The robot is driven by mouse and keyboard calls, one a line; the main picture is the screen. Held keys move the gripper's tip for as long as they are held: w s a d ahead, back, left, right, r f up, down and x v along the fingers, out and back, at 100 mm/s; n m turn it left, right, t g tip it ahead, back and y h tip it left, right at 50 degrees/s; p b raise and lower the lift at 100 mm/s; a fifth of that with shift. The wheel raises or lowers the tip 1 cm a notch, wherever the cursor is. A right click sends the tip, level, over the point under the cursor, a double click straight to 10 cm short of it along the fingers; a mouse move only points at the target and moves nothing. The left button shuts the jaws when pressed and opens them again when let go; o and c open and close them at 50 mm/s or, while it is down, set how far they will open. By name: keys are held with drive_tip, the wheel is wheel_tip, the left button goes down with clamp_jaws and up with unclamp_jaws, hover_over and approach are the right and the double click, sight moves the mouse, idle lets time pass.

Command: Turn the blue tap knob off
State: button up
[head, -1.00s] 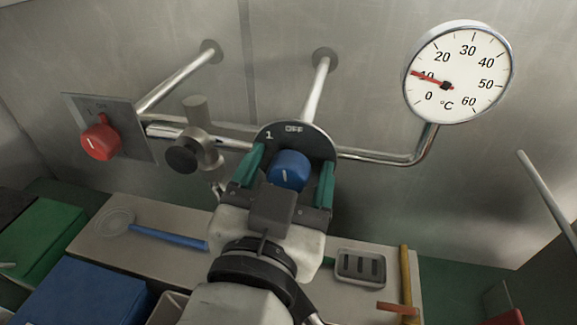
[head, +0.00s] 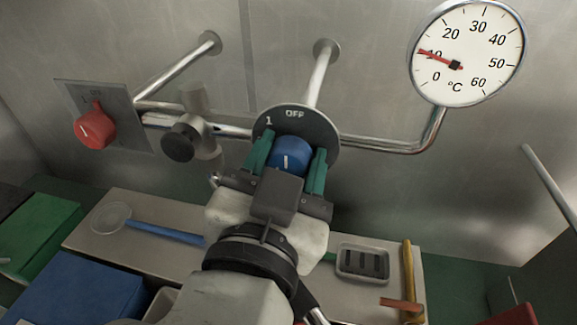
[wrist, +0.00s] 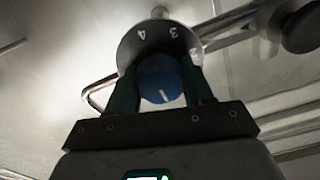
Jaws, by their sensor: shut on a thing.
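The blue tap knob (head: 290,155) sits on a dark round dial plate (head: 318,128) marked "OFF" at its top and "1" at its upper left. A white mark on the knob points roughly up, toward "OFF". My gripper (head: 290,172) has its green fingers on either side of the knob and is shut on it. In the wrist view the blue knob (wrist: 160,82) shows between the fingers (wrist: 162,92), with its white line and the plate's numbers 4, 3 and 2 above it.
A red knob (head: 95,130) on a square plate is at the left, beside a grey valve (head: 190,138). A thermometer (head: 466,52) reads near 10 °C at upper right. A shelf below holds a blue-handled brush (head: 165,232), a soap dish (head: 362,262) and a yellow-handled tool (head: 408,275).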

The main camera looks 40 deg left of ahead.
drive_tip(key=shift+r, duration=0.1)
drive_tip(key=o, duration=1)
drive_tip(key=b+v, duration=0.2)
drive_tip(key=v, duration=0.8)
drive_tip(key=shift+s+d+b, duration=0.3)
drive_tip(key=shift+b, duration=0.1)
